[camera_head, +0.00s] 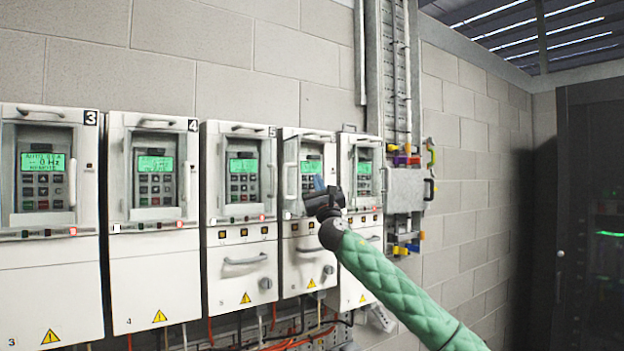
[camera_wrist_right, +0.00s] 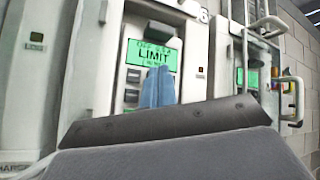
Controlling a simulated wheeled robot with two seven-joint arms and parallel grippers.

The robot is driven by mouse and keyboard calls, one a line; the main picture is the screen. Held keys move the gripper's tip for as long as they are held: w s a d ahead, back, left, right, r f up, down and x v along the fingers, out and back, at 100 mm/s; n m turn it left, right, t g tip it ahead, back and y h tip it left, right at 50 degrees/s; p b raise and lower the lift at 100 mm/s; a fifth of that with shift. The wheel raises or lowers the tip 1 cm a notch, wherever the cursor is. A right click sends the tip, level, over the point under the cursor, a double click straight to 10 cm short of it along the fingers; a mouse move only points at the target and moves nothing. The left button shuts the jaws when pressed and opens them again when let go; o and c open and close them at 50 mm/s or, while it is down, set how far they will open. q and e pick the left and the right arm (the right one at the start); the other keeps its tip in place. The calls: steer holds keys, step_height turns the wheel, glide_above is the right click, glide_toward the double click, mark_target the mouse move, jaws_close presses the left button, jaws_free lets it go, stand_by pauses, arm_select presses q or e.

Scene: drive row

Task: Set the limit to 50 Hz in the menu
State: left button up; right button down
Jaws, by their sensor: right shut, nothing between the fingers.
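Drive 6 (camera_wrist_right: 196,62) is the white cabinet with a 6 at its top edge; it also shows in the head view (camera_head: 302,250). Its green display (camera_wrist_right: 138,50) reads LIMIT in large letters, with smaller text above and below that I cannot read surely. Its keypad (camera_wrist_right: 131,97) sits under the display; grey keys show at the left and the rest is hidden. My right gripper (camera_head: 320,184) is shut and empty. Its blue fingertips (camera_wrist_right: 158,88) are in front of the keypad, just below the display. I cannot tell whether they touch a key. My left gripper is out of view.
Drives 3 (camera_head: 48,270), 4 (camera_head: 152,270) and 5 (camera_head: 240,290) stand to the left with lit displays. A dark cabinet (camera_head: 580,250) stands far right.

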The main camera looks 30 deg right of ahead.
steer(key=shift+w, duration=0.35)
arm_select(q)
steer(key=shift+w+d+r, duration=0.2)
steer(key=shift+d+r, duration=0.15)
arm_select(e)
steer(key=shift+s, duration=0.75)
stand_by(0.6)
